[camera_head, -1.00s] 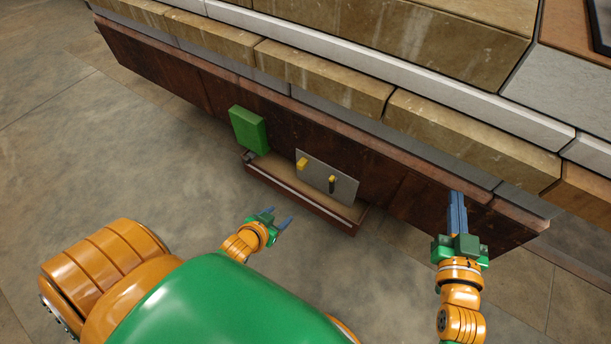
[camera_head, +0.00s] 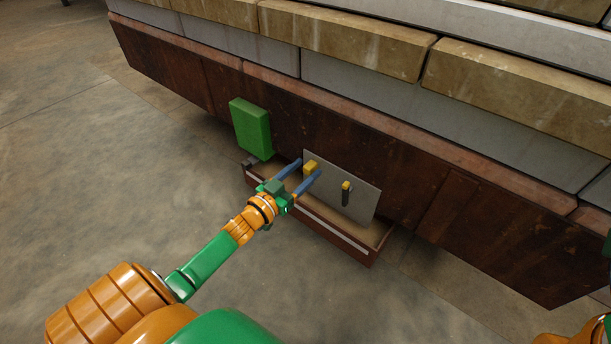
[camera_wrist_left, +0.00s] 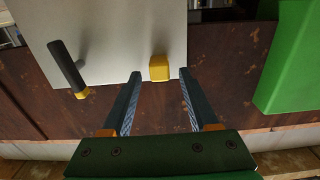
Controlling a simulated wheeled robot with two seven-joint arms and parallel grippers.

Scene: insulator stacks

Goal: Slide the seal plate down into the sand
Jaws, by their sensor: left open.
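The seal plate (camera_head: 333,186) is a thin grey sheet standing tilted at the sand tray, against the rusty wall. It carries a yellow block (camera_head: 311,167) near its left side and a dark handle with a yellow end (camera_head: 346,193) to the right. My left gripper (camera_head: 304,170) is open, its blue fingers reaching to either side of the yellow block. In the left wrist view the yellow block (camera_wrist_left: 159,68) sits between and just beyond the fingertips (camera_wrist_left: 160,75), with gaps on both sides. The sand (camera_head: 282,177) shows only in part. My right gripper is outside the view.
The brown tray (camera_head: 322,222) with a pale stripe holds the sand. A green box (camera_head: 251,129) is on the wall at the tray's left end. The rusty wall (camera_head: 462,205) rises behind. The floor (camera_head: 110,170) at left is clear.

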